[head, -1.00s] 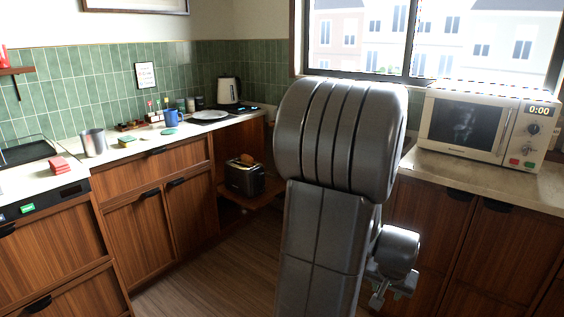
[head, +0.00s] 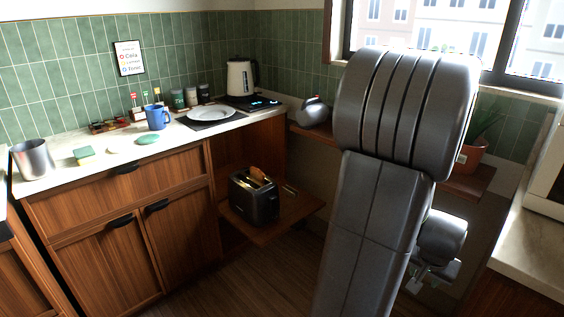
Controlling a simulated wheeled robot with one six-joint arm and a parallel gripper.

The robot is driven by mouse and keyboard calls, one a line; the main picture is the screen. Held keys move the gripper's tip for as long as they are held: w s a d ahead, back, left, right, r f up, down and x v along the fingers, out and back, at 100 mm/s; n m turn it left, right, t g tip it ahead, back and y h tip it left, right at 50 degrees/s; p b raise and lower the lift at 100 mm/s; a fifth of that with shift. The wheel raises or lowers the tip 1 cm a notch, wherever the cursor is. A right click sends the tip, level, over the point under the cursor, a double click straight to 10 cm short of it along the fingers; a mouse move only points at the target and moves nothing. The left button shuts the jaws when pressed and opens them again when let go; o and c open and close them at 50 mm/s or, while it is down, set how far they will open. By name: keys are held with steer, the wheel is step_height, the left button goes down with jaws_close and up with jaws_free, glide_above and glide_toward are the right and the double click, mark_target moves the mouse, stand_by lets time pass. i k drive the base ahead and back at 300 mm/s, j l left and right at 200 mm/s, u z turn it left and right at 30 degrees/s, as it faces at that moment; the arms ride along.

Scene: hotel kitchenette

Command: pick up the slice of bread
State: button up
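A brown slice of bread (head: 257,174) sticks up out of a slot of the black toaster (head: 252,204); its lower part is hidden inside. The toaster stands on a low wooden pull-out shelf (head: 285,218) below the counter. My gripper (head: 432,277) is low on the right, partly behind my own arm, well apart from the toaster. Its fingers are small and dark here, and I cannot tell whether they are open or shut.
The counter (head: 75,176) holds a metal cup (head: 33,159), a sponge (head: 84,155), a blue mug (head: 157,117), a plate (head: 211,114) and a kettle (head: 241,77). A potted plant (head: 474,152) stands right of my arm. The floor before the toaster is clear.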

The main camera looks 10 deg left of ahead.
mark_target(256, 173)
steer(key=i+l+u, duration=0.1)
steer(key=i+u, duration=0.2)
steer(key=u, duration=0.15)
steer(key=i+l+u, duration=0.2)
steer(key=u, duration=0.25)
steer(key=i+l+u, duration=0.55)
steer(key=l+u, duration=0.3)
steer(key=i+l+u, duration=0.15)
steer(key=l+u, duration=0.2)
steer(key=l, duration=0.15)
steer(key=i+l+u, duration=0.1)
steer(key=l+u, duration=0.25)
steer(key=l, duration=0.15)
steer(key=l+u, duration=0.4)
steer(key=i+l, duration=0.05)
steer(key=l, duration=0.05)
